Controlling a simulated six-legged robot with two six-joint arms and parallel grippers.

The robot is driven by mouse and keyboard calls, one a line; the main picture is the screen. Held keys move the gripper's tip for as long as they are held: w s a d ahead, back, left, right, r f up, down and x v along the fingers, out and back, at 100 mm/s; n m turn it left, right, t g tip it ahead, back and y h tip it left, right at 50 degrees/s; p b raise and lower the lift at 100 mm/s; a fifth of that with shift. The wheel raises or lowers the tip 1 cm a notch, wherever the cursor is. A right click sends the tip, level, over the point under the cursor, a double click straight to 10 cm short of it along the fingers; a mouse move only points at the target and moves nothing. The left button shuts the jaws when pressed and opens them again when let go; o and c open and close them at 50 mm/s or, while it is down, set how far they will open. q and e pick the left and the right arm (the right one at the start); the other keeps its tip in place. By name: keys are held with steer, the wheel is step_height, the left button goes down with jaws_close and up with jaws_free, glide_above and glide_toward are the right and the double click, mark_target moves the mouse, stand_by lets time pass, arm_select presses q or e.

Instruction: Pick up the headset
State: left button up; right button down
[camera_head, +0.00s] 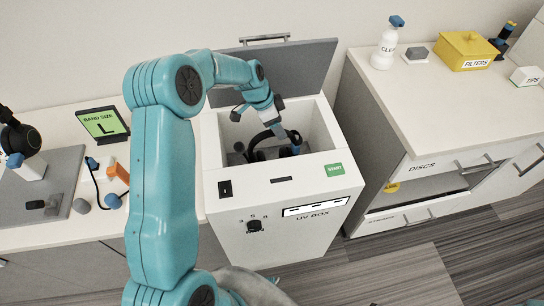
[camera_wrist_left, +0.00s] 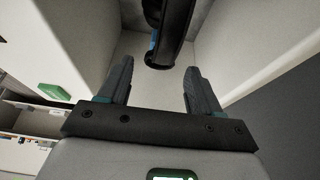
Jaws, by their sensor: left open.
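The black headset (camera_head: 256,141) is inside the open white UV box (camera_head: 268,178); its curved band shows, and my left gripper hides part of it. My left gripper (camera_head: 283,134) reaches down into the box right at the headset. In the left wrist view, the two fingers of this gripper (camera_wrist_left: 156,88) are apart with empty space between them. A dark part of the headset (camera_wrist_left: 170,35) with a blue patch hangs just beyond the fingertips, near the middle. I see no contact between it and the fingers. My right gripper is not in view.
The box walls stand close around my left gripper, and its grey lid (camera_head: 300,68) is raised behind. A band size sign (camera_head: 102,124) and a dark item on a stand (camera_head: 18,138) are on the left counter. The right cabinet holds a yellow filters box (camera_head: 465,50) and a bottle (camera_head: 387,45).

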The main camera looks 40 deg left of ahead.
arm_select(q)
steer(key=x, duration=0.3)
steer(key=p+x, duration=0.1)
steer(key=x, duration=0.2)
steer(key=shift+w+a+f, duration=0.1)
steer(key=shift+w+f, duration=0.1)
steer(key=shift+f, duration=0.2)
steer(key=shift+r, duration=0.1)
jaws_close()
